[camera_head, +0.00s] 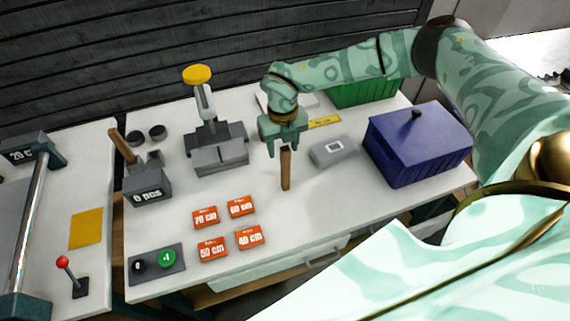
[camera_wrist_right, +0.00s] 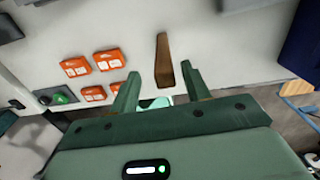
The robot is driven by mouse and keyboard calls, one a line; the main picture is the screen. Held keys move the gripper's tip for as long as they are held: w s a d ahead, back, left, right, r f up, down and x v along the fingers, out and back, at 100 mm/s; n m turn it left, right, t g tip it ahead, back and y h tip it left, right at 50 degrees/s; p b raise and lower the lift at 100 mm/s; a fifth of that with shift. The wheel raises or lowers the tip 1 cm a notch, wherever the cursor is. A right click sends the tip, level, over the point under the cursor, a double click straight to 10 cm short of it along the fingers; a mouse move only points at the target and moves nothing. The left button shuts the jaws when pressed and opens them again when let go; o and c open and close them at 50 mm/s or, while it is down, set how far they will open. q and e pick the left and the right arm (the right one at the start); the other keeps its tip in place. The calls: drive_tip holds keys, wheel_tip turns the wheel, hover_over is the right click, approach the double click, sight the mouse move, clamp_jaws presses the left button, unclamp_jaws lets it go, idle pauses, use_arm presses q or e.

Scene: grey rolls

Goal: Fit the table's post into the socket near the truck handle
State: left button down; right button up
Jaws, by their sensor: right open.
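A brown wooden post (camera_head: 286,170) stands on the white table (camera_head: 330,215), and it also shows in the right wrist view (camera_wrist_right: 164,60). My right gripper (camera_head: 286,151) is open over the post's upper end, fingers pointing down on either side of it. In the wrist view the post lies just beyond and between the fingertips (camera_wrist_right: 160,76); I cannot tell whether they touch it. A metal bar with teal ends (camera_head: 34,220), perhaps the truck handle, is at the far left. I cannot make out a socket near it. My left gripper is not in view.
Orange length tiles (camera_head: 240,207) and a button panel (camera_head: 156,263) lie left of the post. A grey box (camera_head: 334,150) and a blue lidded bin (camera_head: 418,145) stand to its right. A grey press (camera_head: 217,148) and a counter (camera_head: 148,190) stand on the left.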

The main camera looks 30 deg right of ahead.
sight(285, 156)
drive_tip(key=f, duration=0.5)
drive_tip(key=shift+d+b, duration=0.25)
drive_tip(key=shift+b, duration=0.1)
drive_tip(key=shift+s+r, duration=0.1)
clamp_jaws()
drive_tip(key=shift+r, duration=0.1)
